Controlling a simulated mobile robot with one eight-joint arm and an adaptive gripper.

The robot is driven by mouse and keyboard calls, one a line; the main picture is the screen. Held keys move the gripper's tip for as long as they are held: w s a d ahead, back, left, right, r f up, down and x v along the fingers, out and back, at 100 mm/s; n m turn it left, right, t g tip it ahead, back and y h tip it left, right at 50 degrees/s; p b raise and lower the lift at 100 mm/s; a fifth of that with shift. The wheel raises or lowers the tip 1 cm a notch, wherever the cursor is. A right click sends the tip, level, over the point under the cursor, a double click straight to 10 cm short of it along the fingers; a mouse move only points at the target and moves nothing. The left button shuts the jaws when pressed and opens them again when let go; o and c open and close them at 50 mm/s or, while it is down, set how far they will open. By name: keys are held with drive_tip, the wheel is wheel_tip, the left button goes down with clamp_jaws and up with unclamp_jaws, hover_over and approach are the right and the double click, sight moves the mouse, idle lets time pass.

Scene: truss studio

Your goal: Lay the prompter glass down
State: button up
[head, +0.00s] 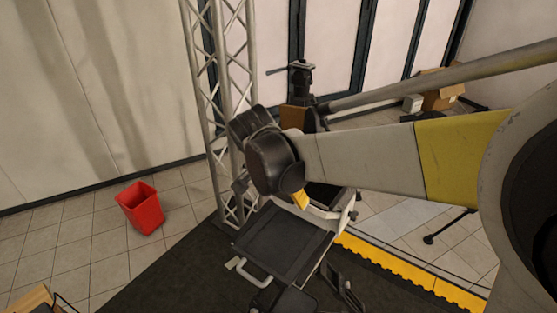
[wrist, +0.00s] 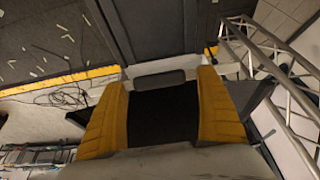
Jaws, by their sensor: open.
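My gripper (wrist: 163,82) is open, its two yellow fingers spread in the wrist view. A pale bar with a dark slot-like centre and a dark surface show between and beyond the fingers; I see nothing clamped. In the head view one yellow finger of my gripper (head: 300,199) shows below my black wrist, beside a pale-framed unit. A flat dark panel (head: 285,241) with a pale handle lies just below and left of it. I cannot tell for certain which dark surface is the prompter glass; my wrist hides part of the unit.
A metal truss tower (head: 222,100) stands close behind my wrist; it also shows at right in the wrist view (wrist: 275,70). A red bin (head: 141,208) stands on the tiles at left. Yellow edging (head: 385,263) borders the dark mat. Loose cables (wrist: 65,97) lie on the floor.

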drive_tip(key=c, duration=1.4)
drive_tip(key=s+a+f+t+h+b, duration=0.1)
drive_tip(key=f+b, duration=0.2)
drive_tip(key=b, duration=0.1)
drive_tip(key=s+a+f+t+h+b, duration=0.1)
drive_tip(key=s+f+t+b, duration=0.1)
drive_tip(key=f+b, duration=0.2)
drive_tip(key=s+a+f+t+h+b, duration=0.1)
drive_tip(key=s+a+f+b, duration=0.1)
drive_tip(key=f+b, duration=0.2)
drive_tip(key=shift+s+f+t+h+b, duration=0.15)
drive_tip(key=shift+t+h+b, duration=0.2)
drive_tip(key=shift+b, duration=0.55)
drive_tip(key=shift+c, duration=0.2)
drive_tip(key=shift+s+a+f+b, duration=0.1)
drive_tip(key=shift+s+f+b, duration=0.05)
drive_tip(key=shift+f+b, duration=0.35)
drive_tip(key=shift+s+a+f+b, duration=0.1)
drive_tip(key=shift+s+f+b, duration=0.05)
drive_tip(key=shift+f+b, duration=0.35)
drive_tip(key=o, duration=1.4)
drive_tip(key=shift+o, duration=0.2)
drive_tip(key=v, duration=1.2)
